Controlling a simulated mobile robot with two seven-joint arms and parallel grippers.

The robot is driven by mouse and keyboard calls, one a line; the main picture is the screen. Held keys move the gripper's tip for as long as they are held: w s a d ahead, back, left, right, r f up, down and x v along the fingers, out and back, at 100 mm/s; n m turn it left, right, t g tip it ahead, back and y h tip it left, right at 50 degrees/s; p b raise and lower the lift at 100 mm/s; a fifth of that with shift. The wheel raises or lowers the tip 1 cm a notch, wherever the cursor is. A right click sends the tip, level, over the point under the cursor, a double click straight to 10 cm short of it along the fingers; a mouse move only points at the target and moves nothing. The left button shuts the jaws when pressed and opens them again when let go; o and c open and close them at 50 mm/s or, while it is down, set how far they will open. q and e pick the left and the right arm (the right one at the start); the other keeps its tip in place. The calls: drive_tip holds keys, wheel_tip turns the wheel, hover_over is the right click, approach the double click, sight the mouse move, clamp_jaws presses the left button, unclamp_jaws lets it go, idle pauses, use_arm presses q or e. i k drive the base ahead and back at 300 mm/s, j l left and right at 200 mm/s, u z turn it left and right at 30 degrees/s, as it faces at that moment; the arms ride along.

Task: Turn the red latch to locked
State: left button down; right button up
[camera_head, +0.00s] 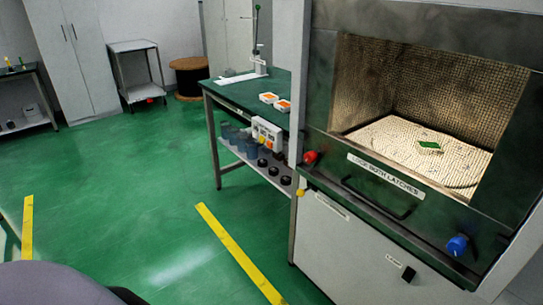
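The red latch (310,157) is a small red knob at the left end of the dark green front of the microwave cabinet (335,120). It is too small here to tell whether it stands locked or unlocked. A blue latch (457,245) sits at the right end of the same front. Between them are a white label about both latches (385,177) and a dark bar handle (378,205). Neither of my grippers shows in the head view, and nothing is seen touching the red latch.
The mesh-lined chamber holds a small green board (430,146) on its pale floor. A green-topped bench (240,92) with white-and-orange boxes stands left of the cabinet. A small yellow knob (300,192) is below the red latch. Open green floor (140,180) with yellow strips lies to the left.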

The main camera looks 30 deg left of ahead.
sight(312, 158)
drive_tip(key=u, duration=0.75)
